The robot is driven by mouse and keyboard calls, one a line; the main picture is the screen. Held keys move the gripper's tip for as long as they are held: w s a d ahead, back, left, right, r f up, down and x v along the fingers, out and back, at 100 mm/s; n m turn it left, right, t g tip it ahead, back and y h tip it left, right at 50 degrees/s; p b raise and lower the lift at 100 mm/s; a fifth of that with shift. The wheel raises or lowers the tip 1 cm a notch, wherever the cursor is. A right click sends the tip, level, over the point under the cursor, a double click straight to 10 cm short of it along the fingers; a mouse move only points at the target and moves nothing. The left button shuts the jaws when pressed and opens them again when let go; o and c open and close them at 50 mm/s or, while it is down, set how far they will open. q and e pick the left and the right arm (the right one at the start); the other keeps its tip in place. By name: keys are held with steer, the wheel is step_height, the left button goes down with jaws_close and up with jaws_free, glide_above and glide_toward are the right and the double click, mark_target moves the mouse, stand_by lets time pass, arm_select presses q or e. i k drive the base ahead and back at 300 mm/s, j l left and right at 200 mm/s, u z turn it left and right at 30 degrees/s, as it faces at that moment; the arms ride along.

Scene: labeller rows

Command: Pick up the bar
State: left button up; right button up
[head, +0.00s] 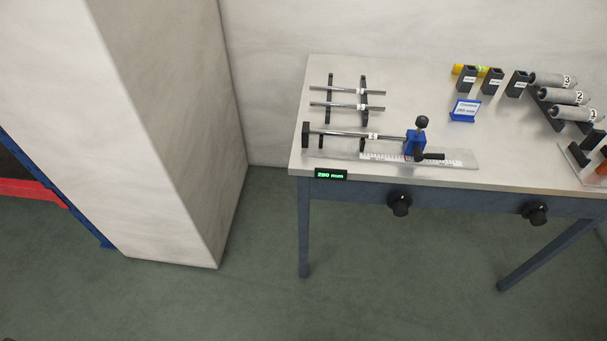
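Three thin metal bars are on the table in the head view. The rear bar (345,90) and the middle bar (342,106) lie crosswise on two black rack supports (364,97). The front bar (345,133) lies along a measuring fixture (345,155), between a black end block (306,134) and a blue clamp (411,143) with a black knob. Which one the task means I cannot tell. Neither of my grippers is in view.
The table (510,165) also holds a blue sign (464,110), black upright holders (492,81) and grey numbered cylinders (565,97). A green display (331,174) reading 280 mm and two black knobs are on its front. A pale pillar (165,130) stands left; floor before the table is clear.

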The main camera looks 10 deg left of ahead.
mark_target(321, 133)
steer(key=i+l, duration=0.15)
steer(key=l, duration=0.2)
steer(key=i+l, duration=0.1)
steer(key=l, duration=0.3)
steer(key=i+l, duration=0.15)
steer(key=l, duration=0.2)
steer(key=i+l, duration=0.15)
steer(key=l, duration=0.25)
steer(key=i+l, duration=0.15)
steer(key=l, duration=0.2)
steer(key=i+l, duration=0.1)
steer(key=l, duration=0.3)
steer(key=i+l, duration=0.15)
steer(key=l, duration=0.2)
steer(key=i+l, duration=0.15)
steer(key=l, duration=0.25)
